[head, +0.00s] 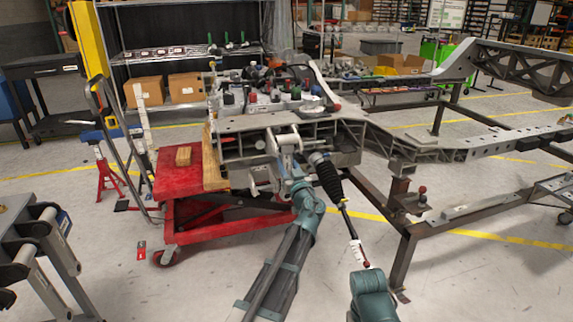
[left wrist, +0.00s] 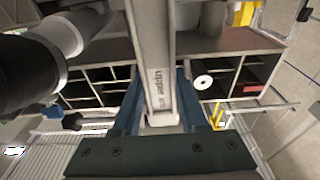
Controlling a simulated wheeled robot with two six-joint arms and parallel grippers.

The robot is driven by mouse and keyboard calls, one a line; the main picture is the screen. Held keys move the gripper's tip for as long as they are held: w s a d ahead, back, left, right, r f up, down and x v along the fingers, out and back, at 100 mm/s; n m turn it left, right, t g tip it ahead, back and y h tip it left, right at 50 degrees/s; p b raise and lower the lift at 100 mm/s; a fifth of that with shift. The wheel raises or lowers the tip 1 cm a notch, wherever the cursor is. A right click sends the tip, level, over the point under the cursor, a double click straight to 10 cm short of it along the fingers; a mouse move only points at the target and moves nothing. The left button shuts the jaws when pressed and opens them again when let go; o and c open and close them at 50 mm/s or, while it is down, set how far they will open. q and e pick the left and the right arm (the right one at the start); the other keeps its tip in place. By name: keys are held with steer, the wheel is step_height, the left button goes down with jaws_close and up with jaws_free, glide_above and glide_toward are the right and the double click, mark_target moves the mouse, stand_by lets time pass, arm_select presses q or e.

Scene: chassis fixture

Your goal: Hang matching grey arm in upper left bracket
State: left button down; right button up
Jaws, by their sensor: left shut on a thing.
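A grey arm (left wrist: 155,50) with lettering that seems to read "upper" runs between the blue fingers of my left gripper (left wrist: 160,105) in the left wrist view. The gripper is shut on it. In the head view my left gripper (head: 290,178) is at the near end of the grey chassis (head: 345,115), and the grey arm (head: 286,150) reaches up from it against the chassis end. The upper left bracket is hard to pick out there; I cannot tell whether the arm touches or sits in it. Part of my right arm shows at the bottom, but its gripper does not.
A black rubber boot with a rod (head: 328,178) hangs right beside my left gripper. A red lift table (head: 185,178) stands to the left under the chassis. A dark metal stand leg (head: 408,255) is to the right. Open floor lies in front.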

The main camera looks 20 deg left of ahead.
arm_select(q)
steer(key=shift+f+b, duration=0.7)
steer(key=shift+b, duration=0.1)
steer(key=shift+d+f, duration=0.1)
steer(key=shift+f, duration=0.15)
stand_by(0.5)
steer(key=shift+c, duration=1.8)
jaws_free()
steer(key=shift+s, duration=0.1)
steer(key=b+v, duration=0.1)
steer(key=v, duration=0.5)
steer(key=shift+s+d, duration=0.2)
steer(key=shift+s, duration=0.15)
